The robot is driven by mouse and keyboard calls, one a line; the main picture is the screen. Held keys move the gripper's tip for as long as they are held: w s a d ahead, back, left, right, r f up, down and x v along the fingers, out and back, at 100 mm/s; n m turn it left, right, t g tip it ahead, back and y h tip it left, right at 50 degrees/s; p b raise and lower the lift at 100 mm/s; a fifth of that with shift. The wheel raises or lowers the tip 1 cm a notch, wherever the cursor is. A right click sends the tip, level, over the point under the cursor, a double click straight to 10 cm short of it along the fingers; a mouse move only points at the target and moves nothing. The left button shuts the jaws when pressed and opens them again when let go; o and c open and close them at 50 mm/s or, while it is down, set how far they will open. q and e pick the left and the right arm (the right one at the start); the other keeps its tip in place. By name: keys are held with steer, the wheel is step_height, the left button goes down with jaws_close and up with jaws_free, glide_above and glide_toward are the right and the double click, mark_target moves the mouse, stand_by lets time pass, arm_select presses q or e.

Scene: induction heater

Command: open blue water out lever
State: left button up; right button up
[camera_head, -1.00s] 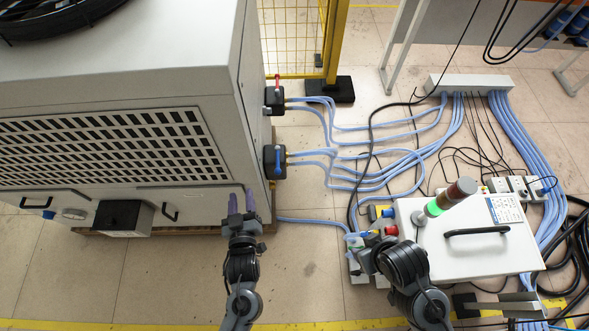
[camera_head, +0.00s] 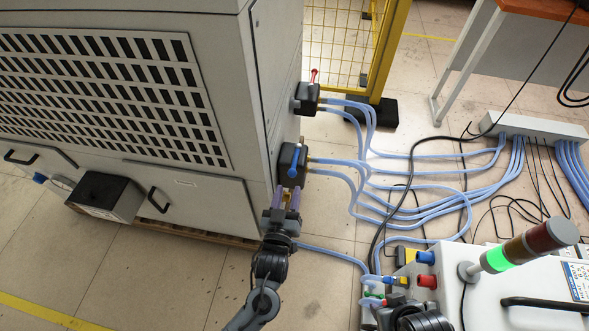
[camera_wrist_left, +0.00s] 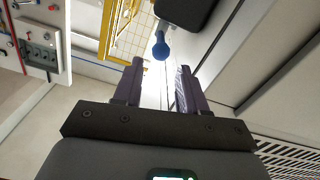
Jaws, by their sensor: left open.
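The blue water out lever (camera_head: 294,161) sits on a black valve block (camera_head: 288,174) on the side of the large grey cabinet. In the left wrist view the lever's round blue end (camera_wrist_left: 161,47) shows just ahead of the fingertips. My left gripper (camera_head: 287,194) is open and empty, just below the lever in the head view. In the left wrist view its two purple fingers (camera_wrist_left: 157,72) stand apart, with the lever end beyond the gap between them. My right gripper (camera_head: 390,306) is at the bottom edge, mostly hidden by its own arm; its fingers cannot be made out.
A second valve block (camera_head: 306,99) with a red lever (camera_head: 313,75) is higher on the cabinet (camera_head: 262,130). Blue hoses (camera_head: 400,195) run right from both blocks. A yellow fence (camera_head: 345,40) stands behind. A white box (camera_head: 525,290) with a signal light is at lower right.

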mark_target(293, 169)
arm_select(q)
steer(key=w+b, duration=0.1)
steer(key=w, duration=0.1)
steer(key=w+d+b, duration=0.1)
steer(key=w+b, duration=0.1)
steer(key=w, duration=0.1)
steer(key=w+b, duration=0.1)
steer(key=w, duration=0.2)
steer(key=shift+w+d+f, duration=0.1)
steer(key=shift+w+d, duration=0.1)
steer(key=shift+w+d+b, duration=0.15)
steer(key=shift+w+b, duration=0.4)
steer(key=shift+w, duration=0.35)
jaws_close()
